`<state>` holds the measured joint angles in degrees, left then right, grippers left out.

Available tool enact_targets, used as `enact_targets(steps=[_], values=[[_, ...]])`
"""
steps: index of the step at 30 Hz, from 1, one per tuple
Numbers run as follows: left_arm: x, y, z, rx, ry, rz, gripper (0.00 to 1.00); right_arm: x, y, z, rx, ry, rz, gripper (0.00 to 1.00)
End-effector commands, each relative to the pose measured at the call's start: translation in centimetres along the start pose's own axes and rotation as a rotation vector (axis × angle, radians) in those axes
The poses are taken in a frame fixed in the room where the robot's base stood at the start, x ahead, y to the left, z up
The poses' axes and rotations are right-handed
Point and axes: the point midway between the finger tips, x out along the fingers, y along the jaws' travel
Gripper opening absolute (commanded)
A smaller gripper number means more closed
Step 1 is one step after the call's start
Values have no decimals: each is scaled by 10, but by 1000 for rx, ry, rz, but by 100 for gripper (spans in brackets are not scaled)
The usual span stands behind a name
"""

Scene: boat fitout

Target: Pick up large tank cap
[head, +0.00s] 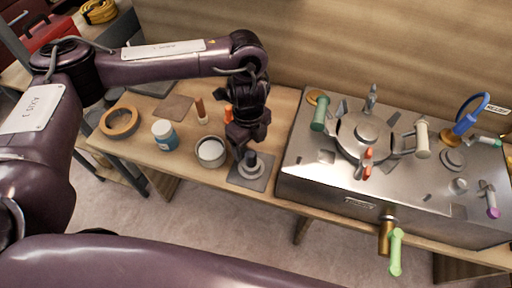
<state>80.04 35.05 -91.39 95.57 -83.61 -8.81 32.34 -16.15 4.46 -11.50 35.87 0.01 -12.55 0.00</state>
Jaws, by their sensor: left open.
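A grey round cap with a dark upright knob (250,160), which looks like the large tank cap, sits on a grey square mat (240,182) at the front edge of the wooden bench. My left gripper (248,146) points down right above the cap, its open fingers close around or just over the knob. I cannot tell whether they touch it. The fingers partly hide the knob. My right gripper is not in view.
A bowl with white contents (211,152), a blue-white jar (165,135), a tape ring (120,122) and a small upright bottle (201,111) stand left of the gripper. A metal tank (330,190) with several coloured handles stands close on the right.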

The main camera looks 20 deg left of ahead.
Motion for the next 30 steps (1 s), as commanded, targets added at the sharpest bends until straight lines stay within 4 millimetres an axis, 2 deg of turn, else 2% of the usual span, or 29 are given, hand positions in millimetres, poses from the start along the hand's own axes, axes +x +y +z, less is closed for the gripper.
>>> enact_targets(steps=[5,13,18,24,27,30], values=[[18,1,0,-2,2,4,71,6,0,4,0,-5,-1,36],[54,0,-3,-1,4,6,71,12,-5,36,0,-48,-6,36],[75,-2,-3,-2,2,3,71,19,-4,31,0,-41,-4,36],[78,-2,-2,0,-1,1,71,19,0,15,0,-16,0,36],[78,-2,-2,0,-1,1,71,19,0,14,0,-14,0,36],[78,-2,-2,0,-1,1,59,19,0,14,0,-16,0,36]])
